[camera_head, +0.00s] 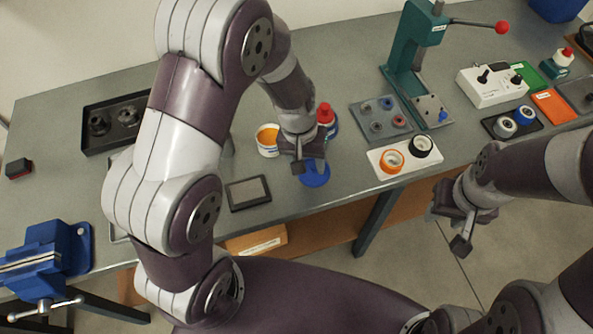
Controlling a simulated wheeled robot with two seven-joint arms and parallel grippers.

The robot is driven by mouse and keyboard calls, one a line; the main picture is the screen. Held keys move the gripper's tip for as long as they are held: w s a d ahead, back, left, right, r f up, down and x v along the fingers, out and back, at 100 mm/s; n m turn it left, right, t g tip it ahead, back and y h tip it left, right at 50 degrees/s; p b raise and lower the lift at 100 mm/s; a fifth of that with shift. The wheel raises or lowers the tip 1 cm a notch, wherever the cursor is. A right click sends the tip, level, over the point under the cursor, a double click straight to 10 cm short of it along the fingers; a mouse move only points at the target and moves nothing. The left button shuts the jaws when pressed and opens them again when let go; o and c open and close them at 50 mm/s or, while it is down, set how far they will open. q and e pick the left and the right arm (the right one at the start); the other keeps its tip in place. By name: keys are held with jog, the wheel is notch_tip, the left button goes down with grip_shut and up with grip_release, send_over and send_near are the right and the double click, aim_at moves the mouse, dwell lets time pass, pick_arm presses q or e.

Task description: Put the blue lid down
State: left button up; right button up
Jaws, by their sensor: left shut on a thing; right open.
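The blue lid (314,177) is a flat blue disc at the front part of the grey bench, right under my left gripper (309,167). My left gripper is shut on it at its upper side. I cannot tell whether the lid touches the bench. An open white tub (268,141) with orange contents stands just left of my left gripper. My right gripper (449,228) is open and empty, in front of the bench edge and over the floor.
A red-capped bottle (326,115) stands behind the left gripper. A dark framed pad (248,192) lies left of the lid. A white tray (404,157) with an orange and a black ring lies right. A green press (412,60) and blue vise (48,258) stand further out.

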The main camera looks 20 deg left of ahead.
aim_at(296, 180)
pick_arm(q)
jog(key=a, duration=0.1)
jog(key=a+f, duration=0.1)
jog(key=shift+a+f, duration=0.3)
jog(key=shift+a, duration=0.05)
notch_tip(296, 180, down, 4)
jog(key=shift+w+f, duration=0.1)
jog(key=shift+w, duration=0.05)
jog(key=shift+f, duration=0.1)
jog(key=o, duration=1.2)
jog(key=shift+d, duration=0.1)
